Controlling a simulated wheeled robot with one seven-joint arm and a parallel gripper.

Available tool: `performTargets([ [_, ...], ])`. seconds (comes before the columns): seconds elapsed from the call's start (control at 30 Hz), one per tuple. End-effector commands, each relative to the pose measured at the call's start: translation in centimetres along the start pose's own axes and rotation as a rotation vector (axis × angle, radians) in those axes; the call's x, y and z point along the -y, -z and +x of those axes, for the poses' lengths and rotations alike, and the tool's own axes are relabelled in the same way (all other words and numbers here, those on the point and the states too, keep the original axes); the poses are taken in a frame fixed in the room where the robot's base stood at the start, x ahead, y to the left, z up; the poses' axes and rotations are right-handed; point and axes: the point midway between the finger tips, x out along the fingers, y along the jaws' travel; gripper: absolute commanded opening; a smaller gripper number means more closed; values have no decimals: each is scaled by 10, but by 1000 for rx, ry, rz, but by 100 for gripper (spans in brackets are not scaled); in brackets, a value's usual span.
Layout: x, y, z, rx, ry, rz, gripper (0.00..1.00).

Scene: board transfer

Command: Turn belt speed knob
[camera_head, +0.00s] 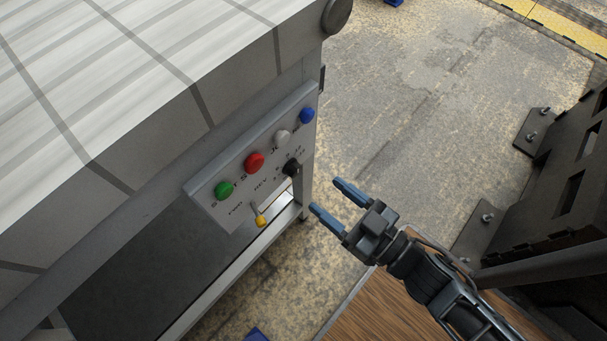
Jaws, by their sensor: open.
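The belt speed knob looks to be the black round knob (291,167) at the lower right of the control panel (203,192), with small markings around it. The panel is on the side of the conveyor (150,70). My gripper (325,202) is open and empty. Its two blue fingertips point left toward the panel, apart from the knob, to its lower right in the picture. The knob's pointer direction is too small to tell.
The panel also bears a green button (224,190), a red button (254,162), a white button (282,137), a blue button (307,116) and a yellow-tipped lever (261,220). A dark metal frame (560,170) stands at the right. Open floor (420,90) lies behind my gripper.

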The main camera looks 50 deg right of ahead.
Motion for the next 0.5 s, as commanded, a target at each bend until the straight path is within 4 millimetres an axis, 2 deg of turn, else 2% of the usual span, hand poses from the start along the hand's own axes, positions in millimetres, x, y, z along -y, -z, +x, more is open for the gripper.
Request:
performTargets([
  [0.5, -1, 0, 68, 0, -1, 0, 61],
])
